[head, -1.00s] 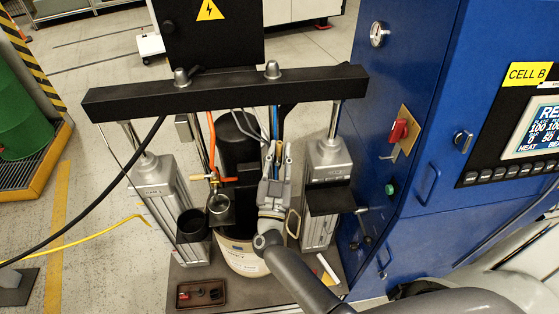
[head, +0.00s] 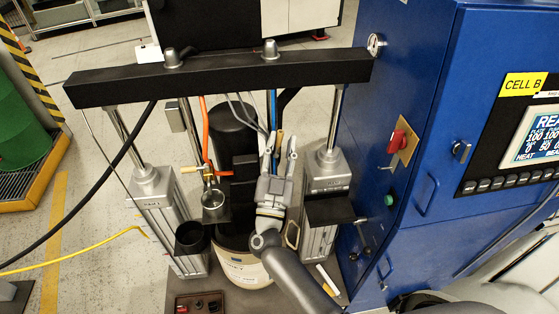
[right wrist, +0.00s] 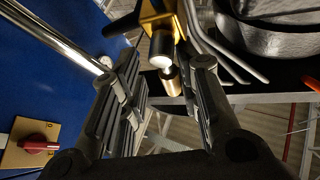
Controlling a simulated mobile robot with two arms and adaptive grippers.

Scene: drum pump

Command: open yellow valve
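My right gripper (head: 279,144) points up and away, in front of the pump's hoses and beside the black cylinder. Its two fingers are apart. A small yellow-brown part (head: 280,140) shows between the fingertips. In the right wrist view, a yellow piece (right wrist: 183,17) with a brass and steel cylinder is just beyond the open fingers (right wrist: 165,75), roughly between them. I cannot tell if a finger touches it. My left gripper is not in view.
A black crossbeam (head: 220,76) on steel posts spans above the gripper. A blue cabinet (head: 420,170) with a red switch (head: 397,139) stands close on the right. A white drum (head: 240,268) is below the gripper. A small parts tray (head: 180,309) lies at the front.

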